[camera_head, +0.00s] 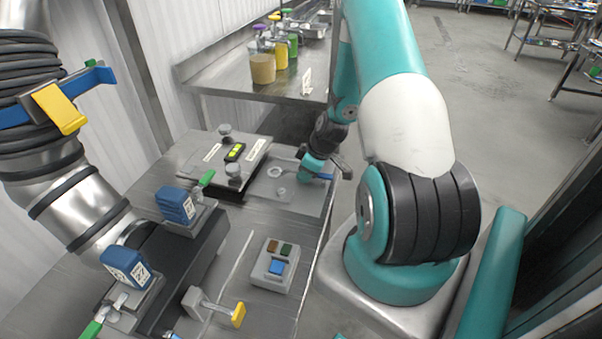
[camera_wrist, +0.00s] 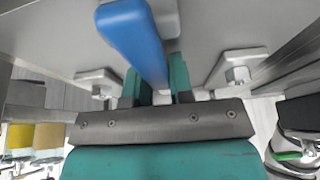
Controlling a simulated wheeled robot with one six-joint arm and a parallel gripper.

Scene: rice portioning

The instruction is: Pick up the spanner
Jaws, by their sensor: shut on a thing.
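The spanner shows as a thick blue handle (camera_wrist: 135,38) in the wrist view, running from the upper left down between my fingers. My gripper (camera_wrist: 156,84), with teal fingers, is shut on this handle; the fingers lie on either side of it. In the head view my gripper (camera_head: 318,170) is low over the far right part of the metal bench, and a bit of the blue spanner (camera_head: 326,176) shows beside it. The rest of the spanner is hidden or too small to make out. I cannot tell whether it touches the bench.
The grey bench (camera_head: 310,205) carries a flat unit with yellow-green buttons (camera_head: 235,152), a small button box (camera_head: 277,266) and a yellow-handled lever (camera_head: 238,315). Bolted metal brackets (camera_wrist: 238,66) flank the handle. Open floor lies at right.

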